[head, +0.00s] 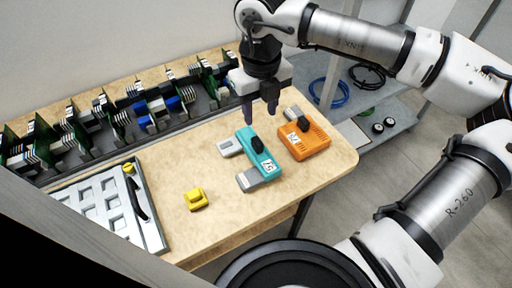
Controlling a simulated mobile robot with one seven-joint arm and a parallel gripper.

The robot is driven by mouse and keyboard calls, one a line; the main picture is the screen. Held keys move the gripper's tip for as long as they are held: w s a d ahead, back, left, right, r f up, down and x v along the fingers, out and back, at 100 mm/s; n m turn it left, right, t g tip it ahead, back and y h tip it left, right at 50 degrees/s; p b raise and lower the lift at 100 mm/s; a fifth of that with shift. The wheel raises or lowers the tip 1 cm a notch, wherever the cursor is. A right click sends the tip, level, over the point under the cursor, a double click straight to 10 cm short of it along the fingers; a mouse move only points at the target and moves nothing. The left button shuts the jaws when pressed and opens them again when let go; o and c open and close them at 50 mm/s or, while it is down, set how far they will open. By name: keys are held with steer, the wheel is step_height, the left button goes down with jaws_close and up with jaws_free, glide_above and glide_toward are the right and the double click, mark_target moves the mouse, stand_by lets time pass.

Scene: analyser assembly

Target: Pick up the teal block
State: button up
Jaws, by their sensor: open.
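The teal block (266,169) lies on the wooden table, with a black knob on top, a white label and grey parts at its side and near end. My gripper (260,112) is open and empty, pointing down above the table at the far side of the teal block. A gap shows between its two dark fingers. The fingertips appear above the block's far end and apart from it; their exact height cannot be told.
An orange block (304,140) with a black knob sits close to the right of the teal block. A yellow piece (196,199) lies to the left. A grey tray (151,226) is at the left front. A dark rack (172,128) of circuit boards lines the back.

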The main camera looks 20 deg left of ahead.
glide_above(258, 141)
steer(key=f, duration=0.6)
steer(key=shift+s+d+f+p, duration=0.1)
steer(key=shift+s+d+p, duration=0.1)
steer(key=shift+p, duration=0.15)
steer(key=shift+w+a+f+p, duration=0.15)
steer(key=shift+f+p, duration=0.8)
steer(key=shift+f, duration=1.75)
jaws_close()
